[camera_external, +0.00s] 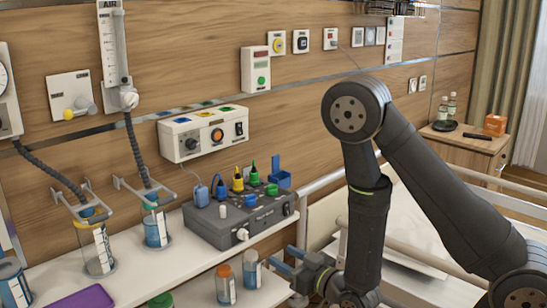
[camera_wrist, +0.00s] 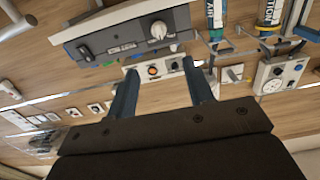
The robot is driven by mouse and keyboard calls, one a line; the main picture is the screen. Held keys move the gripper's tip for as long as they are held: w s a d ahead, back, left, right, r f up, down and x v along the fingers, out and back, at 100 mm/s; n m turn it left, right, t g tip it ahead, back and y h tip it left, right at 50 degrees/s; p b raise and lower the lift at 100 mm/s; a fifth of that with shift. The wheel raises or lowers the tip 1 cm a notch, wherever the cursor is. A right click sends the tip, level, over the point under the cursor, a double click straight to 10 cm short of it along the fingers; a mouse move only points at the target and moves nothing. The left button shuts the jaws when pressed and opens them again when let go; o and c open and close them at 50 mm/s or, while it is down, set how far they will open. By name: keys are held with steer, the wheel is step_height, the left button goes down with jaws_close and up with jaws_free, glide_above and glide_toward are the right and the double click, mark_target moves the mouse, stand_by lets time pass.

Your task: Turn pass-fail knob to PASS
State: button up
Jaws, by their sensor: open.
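A grey box (camera_external: 240,218) stands on the white shelf and has a white knob (camera_external: 242,234) on its front face. In the wrist view the box (camera_wrist: 110,40) appears upside down, with the white knob (camera_wrist: 158,30) beyond the fingertips, roughly in line with the gap between them. A small dark knob (camera_wrist: 85,52) is at the panel's other end. The panel lettering is too small to read, so I cannot tell which knob is pass-fail or its setting. My gripper (camera_external: 280,260) is open and empty, in front of the box and apart from it; its blue fingers also show in the wrist view (camera_wrist: 160,68).
Colored plugs (camera_external: 238,180) stand on the box. A bed rail (camera_external: 325,180) is behind my arm. A white wall unit (camera_external: 203,135) hangs above.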

mark_target(248, 235)
steer(key=x, duration=1.2)
steer(key=shift+w+a, duration=0.25)
steer(key=c, duration=1)
